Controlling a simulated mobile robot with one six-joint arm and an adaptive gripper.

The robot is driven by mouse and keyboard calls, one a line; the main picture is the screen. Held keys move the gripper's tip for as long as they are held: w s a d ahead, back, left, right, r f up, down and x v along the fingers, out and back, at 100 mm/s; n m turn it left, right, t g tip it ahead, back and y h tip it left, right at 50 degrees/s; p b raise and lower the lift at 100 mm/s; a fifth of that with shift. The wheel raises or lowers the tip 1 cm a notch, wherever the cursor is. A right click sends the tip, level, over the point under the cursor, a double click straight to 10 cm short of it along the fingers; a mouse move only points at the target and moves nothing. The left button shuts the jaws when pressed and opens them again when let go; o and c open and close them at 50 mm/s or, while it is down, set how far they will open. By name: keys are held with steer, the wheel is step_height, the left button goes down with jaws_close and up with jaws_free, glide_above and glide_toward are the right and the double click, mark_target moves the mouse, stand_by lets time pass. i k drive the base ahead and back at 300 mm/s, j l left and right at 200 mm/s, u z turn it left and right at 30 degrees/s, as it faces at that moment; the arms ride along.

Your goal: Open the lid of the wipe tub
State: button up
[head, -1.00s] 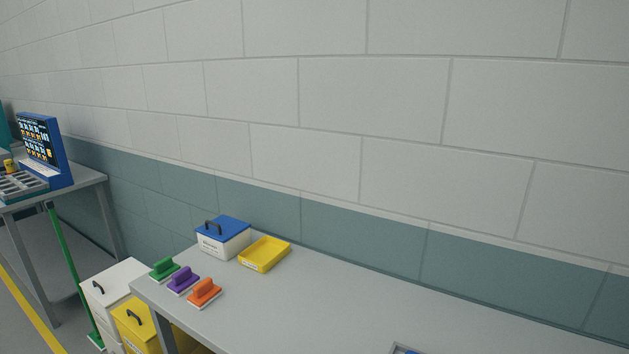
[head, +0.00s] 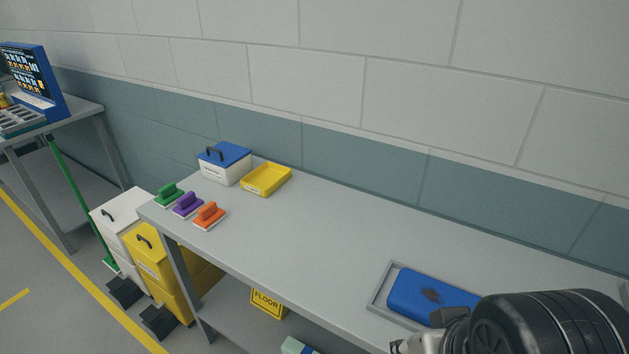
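The wipe tub (head: 222,171) is a white box with a label on its front, at the far left end of the grey table against the wall. Its blue lid (head: 226,153) with a dark handle is on top and looks shut. My arm shows at the bottom right, over the near part of the table, well apart from the tub. My gripper's fingertips cannot be made out, so its opening does not show.
A yellow tray (head: 266,180) stands just right of the tub. Green (head: 169,194), purple (head: 187,204) and orange (head: 209,215) brushes lie in front. A blue pad (head: 430,291) lies in a grey tray (head: 377,300) near my arm. The table's middle is clear.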

mark_target(224, 155)
steer(key=i+j, duration=0.2)
steer(key=j, duration=0.15)
steer(key=i+j, duration=0.2)
steer(key=j, duration=0.15)
steer(key=i+j+z, duration=0.1)
steer(key=j, duration=0.25)
steer(key=i+j, duration=0.25)
steer(key=j+z, duration=0.05)
steer(key=j, duration=0.05)
